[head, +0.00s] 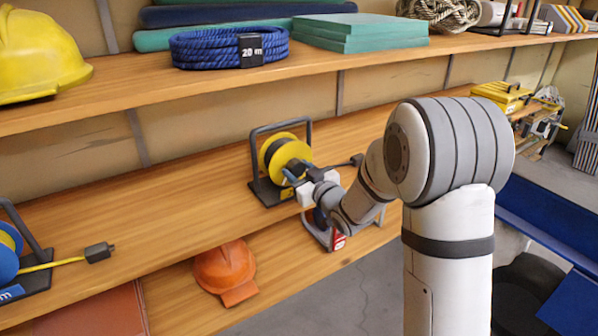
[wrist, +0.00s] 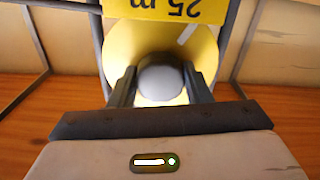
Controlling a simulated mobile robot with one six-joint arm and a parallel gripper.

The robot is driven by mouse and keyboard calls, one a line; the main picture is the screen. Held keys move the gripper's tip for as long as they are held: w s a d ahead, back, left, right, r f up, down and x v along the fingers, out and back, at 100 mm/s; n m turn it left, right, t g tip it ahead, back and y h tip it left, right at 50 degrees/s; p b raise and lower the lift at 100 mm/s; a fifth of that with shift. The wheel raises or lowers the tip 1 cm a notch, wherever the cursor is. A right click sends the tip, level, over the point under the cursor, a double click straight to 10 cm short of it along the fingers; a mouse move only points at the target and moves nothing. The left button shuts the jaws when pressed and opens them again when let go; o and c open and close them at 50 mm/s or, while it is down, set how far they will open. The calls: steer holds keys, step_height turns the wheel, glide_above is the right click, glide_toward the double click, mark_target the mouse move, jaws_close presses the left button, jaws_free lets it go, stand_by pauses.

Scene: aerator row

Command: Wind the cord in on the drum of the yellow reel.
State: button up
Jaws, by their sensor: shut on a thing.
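The yellow reel (head: 290,152) stands upright in its dark frame on the middle shelf, with dark cord visible around its drum. A short dark cord runs out to the right, ending in what looks like a plug (head: 356,160); my gripper hides part of it. My gripper (head: 294,174) is at the reel's front face. In the wrist view its two dark fingers are shut on a round grey knob (wrist: 160,78) in front of the yellow disc (wrist: 120,45). A yellow label (wrist: 178,8) reading "25 m" appears upside down there. The knob's mount on the reel is hidden.
A blue reel (head: 8,262) with a yellow cord and dark plug (head: 98,252) stands at left on the same shelf. An orange helmet (head: 225,268) and a red-marked object (head: 338,240) are below. Shelf between the reels is clear. A coiled blue rope (head: 228,47) lies above.

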steer(key=shift+c, duration=1.2)
steer(key=shift+m, duration=0.3)
